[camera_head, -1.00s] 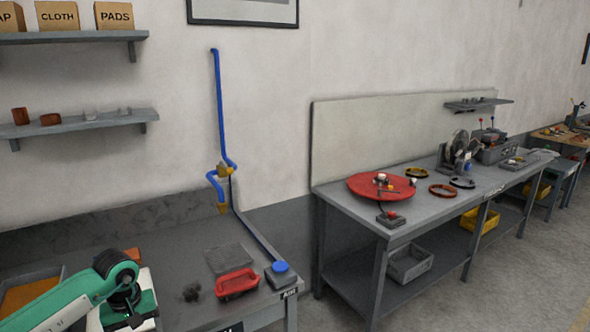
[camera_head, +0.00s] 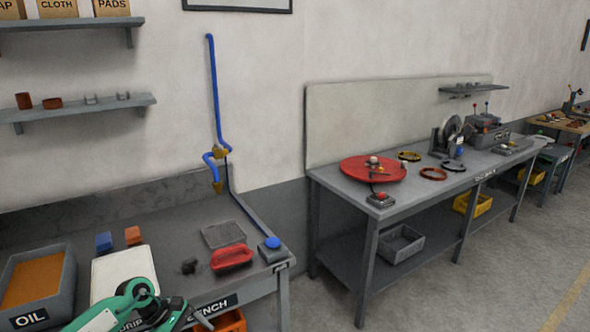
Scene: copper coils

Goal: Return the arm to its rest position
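My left arm, green and white, comes in at the bottom left of the head view, in front of the near bench (camera_head: 150,226). Its dark wrist and gripper (camera_head: 192,318) are at the bottom edge, near the bench's front edge. The gripper is partly cut off, and whether its fingers are open or shut is unclear. I see nothing clearly held in it. My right arm and gripper are not in view.
A second bench (camera_head: 345,187) bears a red disc (camera_head: 360,171) and coloured rings, including an orange-brown one (camera_head: 433,174).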

